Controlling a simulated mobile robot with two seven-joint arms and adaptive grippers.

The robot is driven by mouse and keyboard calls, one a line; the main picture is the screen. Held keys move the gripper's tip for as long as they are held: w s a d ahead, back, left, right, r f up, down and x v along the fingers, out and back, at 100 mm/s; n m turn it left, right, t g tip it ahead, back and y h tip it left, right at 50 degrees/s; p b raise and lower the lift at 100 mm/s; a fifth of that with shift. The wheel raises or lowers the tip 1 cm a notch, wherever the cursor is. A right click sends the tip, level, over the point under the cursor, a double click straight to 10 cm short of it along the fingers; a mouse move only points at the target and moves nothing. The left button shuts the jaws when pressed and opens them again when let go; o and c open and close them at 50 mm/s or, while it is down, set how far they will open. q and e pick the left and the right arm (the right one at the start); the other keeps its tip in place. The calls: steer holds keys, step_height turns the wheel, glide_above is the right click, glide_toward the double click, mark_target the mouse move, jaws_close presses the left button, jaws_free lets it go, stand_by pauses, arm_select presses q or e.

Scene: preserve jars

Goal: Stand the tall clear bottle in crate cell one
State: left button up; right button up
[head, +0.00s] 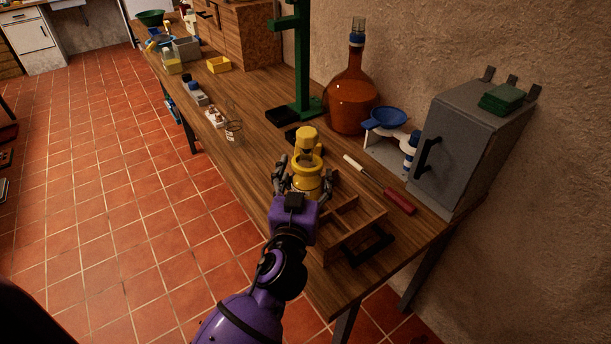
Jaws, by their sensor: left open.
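A clear glass vessel (233,126), which looks like the tall clear bottle, stands upright near the table's left edge, apart from my gripper. The wooden crate (372,217) with divided cells sits near the table's front end. My left gripper (303,181) is open at the crate's far left corner, its fingers on either side of a yellow object (307,148). I cannot tell whether the fingers touch it, or whether it stands in a crate cell or just behind it. My purple arm hides the crate's left part. My right gripper is not in view.
A green stand (299,65), a large amber bottle (350,100), a white rack with a blue dish (384,118) and a grey cabinet (460,150) line the wall side. A red-handled tool (398,200) lies beside the crate. Small items sit farther back.

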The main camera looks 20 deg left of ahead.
arm_select(q)
steer(key=s+d+b, duration=0.1)
steer(key=s+b, duration=0.1)
steer(key=s, duration=0.9)
steer(key=shift+s+d+b, duration=0.3)
steer(key=shift+d, duration=0.05)
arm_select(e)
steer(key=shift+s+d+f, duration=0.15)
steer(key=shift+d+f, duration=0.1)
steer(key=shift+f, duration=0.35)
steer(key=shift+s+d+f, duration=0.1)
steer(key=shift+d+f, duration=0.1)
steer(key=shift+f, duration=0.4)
arm_select(q)
steer(key=shift+f, duration=0.1)
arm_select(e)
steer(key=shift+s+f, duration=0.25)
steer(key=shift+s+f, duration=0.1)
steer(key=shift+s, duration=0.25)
